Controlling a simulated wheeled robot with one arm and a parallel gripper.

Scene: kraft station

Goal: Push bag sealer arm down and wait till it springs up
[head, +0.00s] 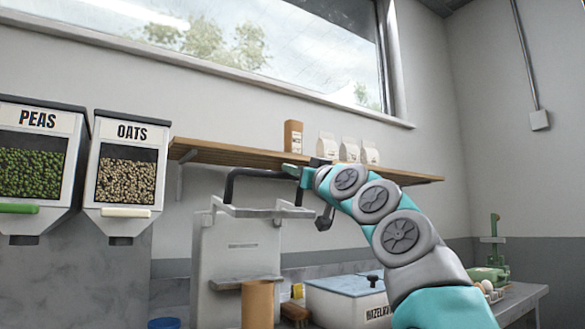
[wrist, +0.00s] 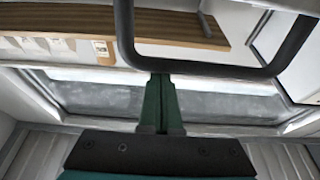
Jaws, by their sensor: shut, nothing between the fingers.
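The bag sealer (head: 238,250) is a pale grey upright machine with a tray-like frame on top. Its arm, a black U-shaped handle (head: 262,173), is raised above the body. My gripper (head: 287,169) is shut and empty at the right part of the handle in the head view. In the wrist view the black handle (wrist: 200,66) crosses the upper picture, and my shut green fingers (wrist: 162,80) end right at its bar. I cannot tell whether they touch it. My gripper and wrist hide part of the handle's right side.
A wooden shelf (head: 225,153) with a brown box and white bags runs behind the sealer. Dispensers of peas (head: 35,170) and oats (head: 128,180) hang at left. A brown cylinder (head: 257,305) and a blue-lidded hazelnut box (head: 345,300) stand in front and at right.

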